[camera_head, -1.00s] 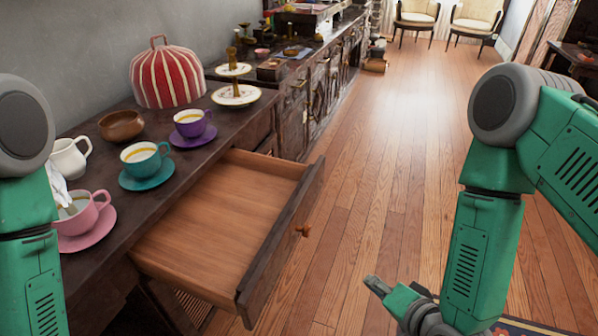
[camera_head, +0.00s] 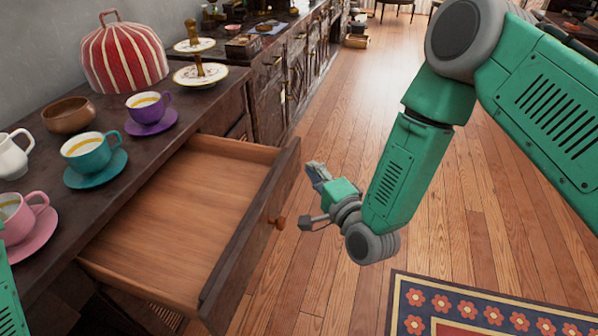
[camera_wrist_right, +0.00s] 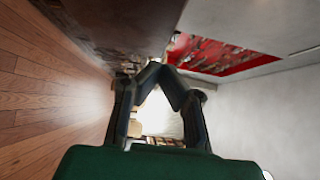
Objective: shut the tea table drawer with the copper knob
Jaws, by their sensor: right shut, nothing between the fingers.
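The tea table drawer (camera_head: 180,215) is pulled out and empty. Its dark front panel (camera_head: 247,245) carries a small round copper-coloured knob (camera_head: 279,222). My right gripper (camera_head: 314,172) is shut and empty. In the head view it appears just right of the drawer front, above and to the right of the knob, over the floor side; whether it touches the panel cannot be told. In the right wrist view the fingertips (camera_wrist_right: 161,66) meet, with nothing between them. My left gripper is out of view; only a bit of my left arm shows at the lower left edge.
The table top (camera_head: 120,190) holds a pink cup (camera_head: 18,215), teal cup (camera_head: 88,150), purple cup (camera_head: 149,107), brown bowl (camera_head: 69,115), white pitcher (camera_head: 12,155), striped cosy (camera_head: 123,57) and tiered stand (camera_head: 200,74). A flowered rug (camera_head: 470,310) lies lower right. Open floor lies right.

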